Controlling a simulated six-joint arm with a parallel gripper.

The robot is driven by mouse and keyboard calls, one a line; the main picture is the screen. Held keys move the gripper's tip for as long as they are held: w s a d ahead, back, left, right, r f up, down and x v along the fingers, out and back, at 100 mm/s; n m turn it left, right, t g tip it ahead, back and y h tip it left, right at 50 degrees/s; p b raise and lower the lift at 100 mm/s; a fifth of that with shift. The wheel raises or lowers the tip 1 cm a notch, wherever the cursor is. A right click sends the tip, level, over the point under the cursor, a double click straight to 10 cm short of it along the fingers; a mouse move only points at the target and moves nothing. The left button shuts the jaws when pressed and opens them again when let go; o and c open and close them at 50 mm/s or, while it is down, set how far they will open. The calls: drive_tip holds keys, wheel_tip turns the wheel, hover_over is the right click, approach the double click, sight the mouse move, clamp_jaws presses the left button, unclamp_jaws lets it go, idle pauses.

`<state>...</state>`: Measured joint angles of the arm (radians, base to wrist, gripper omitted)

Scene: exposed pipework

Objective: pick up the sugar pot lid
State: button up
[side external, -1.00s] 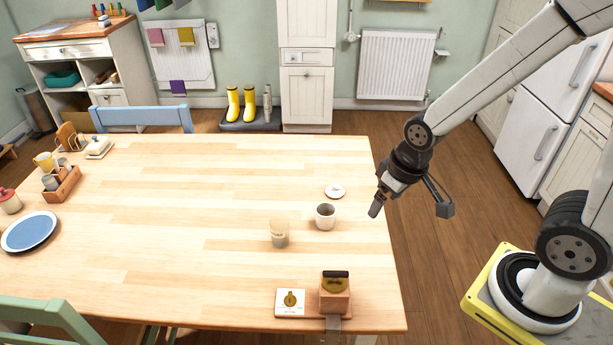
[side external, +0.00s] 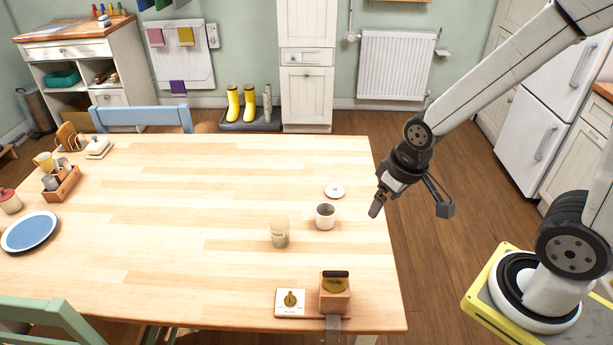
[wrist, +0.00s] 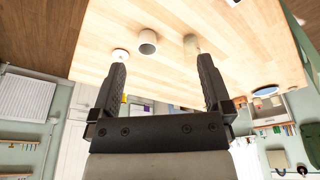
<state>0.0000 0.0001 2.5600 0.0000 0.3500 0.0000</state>
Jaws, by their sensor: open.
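The sugar pot lid (side external: 334,191), a small white disc with a knob, lies on the wooden table (side external: 200,200) near its right edge. In the wrist view the lid (wrist: 120,54) shows just beyond the tip of the left finger. A white pot (side external: 326,216) with a dark inside stands upright close in front of the lid; it also shows in the wrist view (wrist: 148,42). My gripper (side external: 375,207) hangs just beyond the table's right edge, above table height, apart from the lid and pot. In the wrist view its two fingers (wrist: 162,75) are wide apart with nothing between them.
A pale cup or glass (side external: 279,232) stands left of the pot. A wooden block with a dark top (side external: 335,292) and a white card (side external: 290,302) sit at the front edge. A blue plate (side external: 30,232) and a wooden caddy (side external: 63,184) are far left. The table's middle is clear.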

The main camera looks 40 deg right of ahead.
drive_tip(key=shift+w, duration=0.1)
drive_tip(key=t, duration=0.2)
approach(336, 184)
wheel_tip(336, 184, down, 2)
drive_tip(key=shift+w+a+f, duration=0.15)
drive_tip(key=shift+w+f, duration=0.1)
drive_tip(key=shift+w, duration=0.2)
drive_tip(key=shift+x, duration=1.3)
drive_tip(key=shift+x, duration=2.6)
